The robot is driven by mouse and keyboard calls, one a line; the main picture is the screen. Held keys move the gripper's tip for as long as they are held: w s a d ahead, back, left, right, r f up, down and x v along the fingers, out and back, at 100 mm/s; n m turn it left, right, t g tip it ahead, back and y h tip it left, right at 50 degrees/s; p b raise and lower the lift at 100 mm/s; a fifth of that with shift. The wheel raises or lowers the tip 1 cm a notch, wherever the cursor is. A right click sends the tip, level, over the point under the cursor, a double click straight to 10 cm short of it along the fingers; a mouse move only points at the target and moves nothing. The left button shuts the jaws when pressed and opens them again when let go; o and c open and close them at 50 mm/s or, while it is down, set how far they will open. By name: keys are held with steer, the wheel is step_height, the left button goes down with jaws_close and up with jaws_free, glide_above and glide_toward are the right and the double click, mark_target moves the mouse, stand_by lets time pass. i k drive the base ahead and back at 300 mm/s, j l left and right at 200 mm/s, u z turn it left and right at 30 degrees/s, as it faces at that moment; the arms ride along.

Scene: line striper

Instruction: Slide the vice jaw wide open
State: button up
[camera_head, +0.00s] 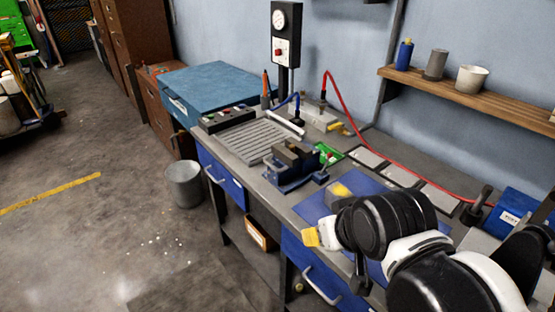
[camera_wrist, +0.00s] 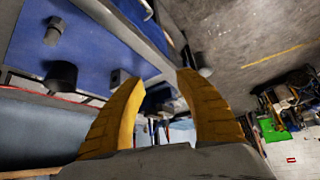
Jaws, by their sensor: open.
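The vice (camera_head: 290,165) is a small dark blue and dark metal tool on the bench top, near its front edge. Its jaws look close together in the head view, but the gap is too small to judge. My gripper (camera_head: 325,213) is to the right of the vice and nearer the camera, over the blue mat (camera_head: 312,206), apart from the vice. Its two yellow fingers also show in the wrist view (camera_wrist: 158,76), spread with nothing held between them. A dark shape lies beyond them in that view; I cannot tell whether it is the vice.
A ribbed grey tray (camera_head: 250,143) lies left of the vice, and a green item (camera_head: 328,154) sits just behind it. A red hose (camera_head: 372,152) curves along the back. A wooden shelf (camera_head: 480,95) hangs on the wall. A metal bucket (camera_head: 184,184) stands on the floor.

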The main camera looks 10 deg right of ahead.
mark_target(288, 161)
steer(key=i+j+u, duration=0.1)
steer(key=i+j, duration=0.15)
steer(key=i, duration=0.15)
steer(key=i+j, duration=0.25)
steer(key=i, duration=0.15)
steer(key=j+u, duration=0.05)
